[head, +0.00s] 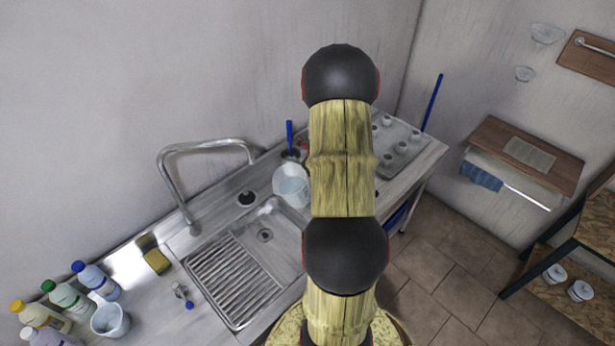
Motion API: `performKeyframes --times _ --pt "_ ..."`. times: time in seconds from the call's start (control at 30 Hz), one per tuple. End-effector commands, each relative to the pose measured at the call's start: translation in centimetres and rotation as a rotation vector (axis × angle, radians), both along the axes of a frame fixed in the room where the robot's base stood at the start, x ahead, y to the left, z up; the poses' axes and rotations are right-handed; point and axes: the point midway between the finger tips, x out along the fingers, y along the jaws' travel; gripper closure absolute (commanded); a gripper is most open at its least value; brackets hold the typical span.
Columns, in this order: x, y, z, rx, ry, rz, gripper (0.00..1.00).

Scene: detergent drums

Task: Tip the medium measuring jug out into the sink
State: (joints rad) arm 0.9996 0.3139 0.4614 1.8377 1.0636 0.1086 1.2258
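The metal sink (290,233) lies left of my arm, with its round drain (265,235) showing in the basin. A clear whitish jug (291,188) is at the back right edge of the basin, partly covered by my arm. I cannot tell whether it stands on the counter or is held, nor what is in it. Another light jug or cup (110,321) stands at the lower left of the counter. I cannot tell by size which one is the medium measuring jug. My gripper is hidden behind my own arm links.
A curved tap (185,180) rises behind the sink, and the ridged drainboard (232,278) lies in front. Several bottles (68,298) stand at the lower left, near a yellow sponge (157,261). A blue-handled brush (290,137) stands behind the jug. A grey tray (408,137) is at the back right.

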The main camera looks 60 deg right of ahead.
Motion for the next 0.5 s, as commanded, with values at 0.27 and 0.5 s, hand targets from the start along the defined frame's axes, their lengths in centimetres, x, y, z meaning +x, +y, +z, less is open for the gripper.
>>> performKeyframes --times 0.27,0.5 --pt "-0.15 -0.42 0.28 -0.039 0.005 -0.017 1.0" --pt "-0.15 -0.35 0.12 -0.054 0.008 -0.018 1.0"
